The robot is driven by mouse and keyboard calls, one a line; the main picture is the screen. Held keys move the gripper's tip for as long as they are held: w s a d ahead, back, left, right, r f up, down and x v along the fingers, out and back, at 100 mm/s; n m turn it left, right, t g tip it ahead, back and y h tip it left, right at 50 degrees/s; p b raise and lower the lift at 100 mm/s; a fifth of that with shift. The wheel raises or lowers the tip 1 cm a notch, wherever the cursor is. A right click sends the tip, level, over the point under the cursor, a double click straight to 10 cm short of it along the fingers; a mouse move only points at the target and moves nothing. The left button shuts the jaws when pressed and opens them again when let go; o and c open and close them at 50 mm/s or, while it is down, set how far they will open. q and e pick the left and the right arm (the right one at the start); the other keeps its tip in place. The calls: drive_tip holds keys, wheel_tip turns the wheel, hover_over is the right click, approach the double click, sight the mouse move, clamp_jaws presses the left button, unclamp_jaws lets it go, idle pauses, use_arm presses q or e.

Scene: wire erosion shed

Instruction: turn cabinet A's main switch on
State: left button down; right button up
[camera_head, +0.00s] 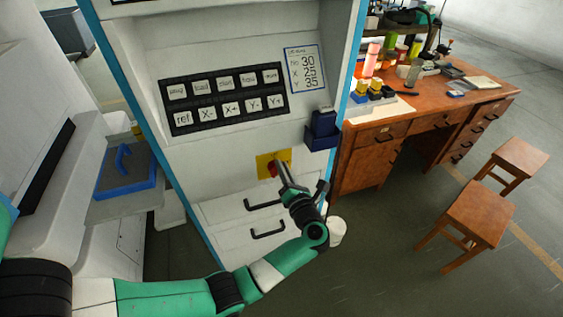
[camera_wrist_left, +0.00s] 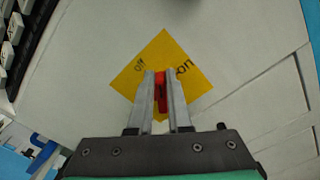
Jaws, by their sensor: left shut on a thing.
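The main switch is a red knob (camera_head: 273,169) on a yellow plate (camera_head: 262,162), low on the front of the white cabinet (camera_head: 240,140). No letter naming the cabinet is readable. In the left wrist view the plate (camera_wrist_left: 180,58) looks like a diamond, with "off" at the upper left and "on" at the right. My left gripper (camera_head: 280,172) is shut on the red knob (camera_wrist_left: 160,88), one finger on each side. The fingers hide part of the knob and plate, and I cannot tell which word the knob points to. My right gripper is not in view.
A black keypad (camera_head: 222,97) and a coordinate card (camera_head: 305,68) sit above the switch. A dark blue box (camera_head: 321,130) juts out at the right. Drawer handles (camera_head: 268,233) lie below. A wooden desk (camera_head: 430,105) and stools (camera_head: 470,215) stand at the right.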

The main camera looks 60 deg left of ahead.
use_arm(q)
drive_tip(key=m+p, duration=0.1)
drive_tip(key=m, duration=0.2)
drive_tip(key=f+m+p, duration=0.1)
drive_tip(key=m, duration=0.3)
drive_tip(key=w+f+m+p, duration=0.1)
drive_tip(key=m, duration=0.2)
drive_tip(key=shift+p, duration=0.4)
drive_tip(key=shift+m, duration=0.3)
drive_tip(key=c, duration=0.8)
unclamp_jaws()
drive_tip(key=shift+c, duration=0.2)
drive_tip(key=shift+d, duration=0.1)
drive_tip(key=s+d+p, duration=0.1)
drive_tip(key=d, duration=1)
drive_tip(key=shift+s+d, duration=0.15)
drive_tip(key=shift+d, duration=0.1)
